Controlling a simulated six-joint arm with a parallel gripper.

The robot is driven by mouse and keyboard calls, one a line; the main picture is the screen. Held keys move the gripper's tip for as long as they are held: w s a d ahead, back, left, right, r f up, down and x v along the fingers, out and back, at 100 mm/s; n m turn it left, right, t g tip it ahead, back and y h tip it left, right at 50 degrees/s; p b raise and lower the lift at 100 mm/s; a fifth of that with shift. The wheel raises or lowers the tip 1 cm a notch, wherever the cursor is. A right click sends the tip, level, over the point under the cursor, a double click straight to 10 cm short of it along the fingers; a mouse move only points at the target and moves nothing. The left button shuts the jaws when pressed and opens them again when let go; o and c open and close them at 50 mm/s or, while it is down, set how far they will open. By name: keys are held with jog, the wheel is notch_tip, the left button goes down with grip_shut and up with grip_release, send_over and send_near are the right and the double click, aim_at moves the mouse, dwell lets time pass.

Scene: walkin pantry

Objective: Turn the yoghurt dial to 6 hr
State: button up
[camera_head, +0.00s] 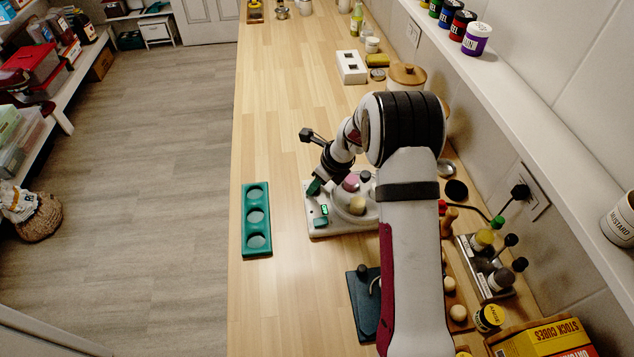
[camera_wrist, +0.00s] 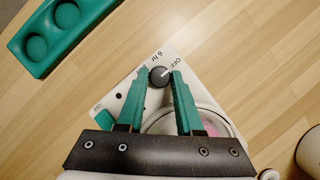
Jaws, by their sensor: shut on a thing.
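The yoghurt maker (camera_head: 325,231) is a white base on the counter with a round part holding small jars. In the wrist view its white panel (camera_wrist: 122,97) carries a dark round dial (camera_wrist: 160,76). The dial's white mark points to the upper right, toward the printed OFF. The 6 hr label (camera_wrist: 157,54) is just above the dial; another label left of it is partly covered. My gripper (camera_wrist: 159,78) has its green fingers shut on the dial, one on each side. In the head view my gripper (camera_head: 314,187) is at the maker's left edge, and the dial is hidden.
A green tray with three round hollows (camera_head: 257,243) lies left of the maker. A dark stand (camera_head: 360,300) is in front of it. A spice rack (camera_head: 487,270) and jars stand to the right by the wall. The counter behind and left is mostly clear.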

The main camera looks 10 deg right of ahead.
grip_shut()
jog(key=n+g, duration=0.1)
jog(key=n, duration=0.2)
jog(key=n+g+y, duration=0.1)
jog(key=n, duration=0.1)
jog(key=shift+w+d+n, duration=0.15)
jog(key=shift+n, duration=0.25)
jog(key=n+g, duration=0.1)
jog(key=n, duration=0.2)
jog(key=n+g, duration=0.1)
jog(key=n, duration=0.1)
jog(key=shift+w+n, duration=0.2)
jog(key=shift+n, duration=0.2)
jog(key=o, duration=1)
grip_release()
